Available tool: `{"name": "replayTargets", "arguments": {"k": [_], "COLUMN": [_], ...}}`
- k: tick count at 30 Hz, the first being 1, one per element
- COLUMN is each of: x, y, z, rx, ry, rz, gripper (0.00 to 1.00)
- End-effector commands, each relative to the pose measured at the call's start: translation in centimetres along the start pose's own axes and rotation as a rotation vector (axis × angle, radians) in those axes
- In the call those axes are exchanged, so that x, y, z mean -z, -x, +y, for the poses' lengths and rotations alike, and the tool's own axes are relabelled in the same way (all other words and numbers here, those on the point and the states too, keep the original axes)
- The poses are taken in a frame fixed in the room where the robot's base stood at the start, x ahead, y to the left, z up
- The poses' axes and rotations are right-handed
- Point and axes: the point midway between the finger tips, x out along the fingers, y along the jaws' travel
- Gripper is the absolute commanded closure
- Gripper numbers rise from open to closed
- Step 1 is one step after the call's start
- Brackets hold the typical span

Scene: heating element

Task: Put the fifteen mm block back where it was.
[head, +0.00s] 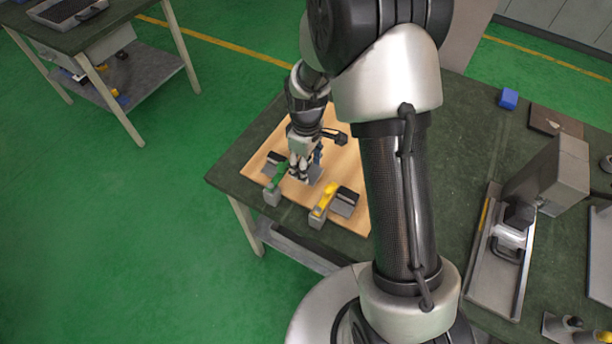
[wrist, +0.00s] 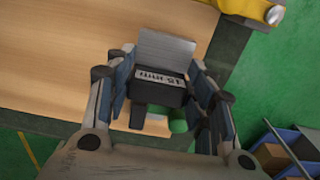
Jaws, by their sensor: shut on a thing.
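My gripper (wrist: 162,82) is shut on a block (wrist: 160,90), taken as the fifteen mm block. It has a black body, a light strip of dark marks too small to read, and a flat grey plate (wrist: 167,50). The fingers press it from both sides. In the head view my gripper (head: 306,174) points down over the light wooden board (head: 256,166), between a green-handled piece (head: 277,178) on the left and a yellow-handled piece (head: 325,200) on the right. The grey plate also shows there (head: 317,177). Whether the block touches the board is hidden.
The board lies near the left corner of a dark green table (head: 452,130). A blue cube (head: 508,98) and a grey machine (head: 548,180) stand on the right. My arm hides the board's right part. A second table (head: 97,25) is at the upper left.

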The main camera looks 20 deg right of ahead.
Motion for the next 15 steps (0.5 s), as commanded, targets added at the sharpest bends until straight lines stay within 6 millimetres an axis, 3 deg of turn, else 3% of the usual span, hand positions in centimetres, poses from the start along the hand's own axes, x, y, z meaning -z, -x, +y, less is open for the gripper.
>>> {"name": "replayTargets", "arguments": {"k": [5,12,15], "x": [0.0,0.0,0.1], "y": [-1.2,-4.7,-4.7], "z": [0.0,0.0,0.1], "rx": [-0.001,0.000,-0.002], "ry": [0.000,0.000,0.000], "rz": [0.001,0.000,0.002], "gripper": [0.86,0.86,0.86]}}
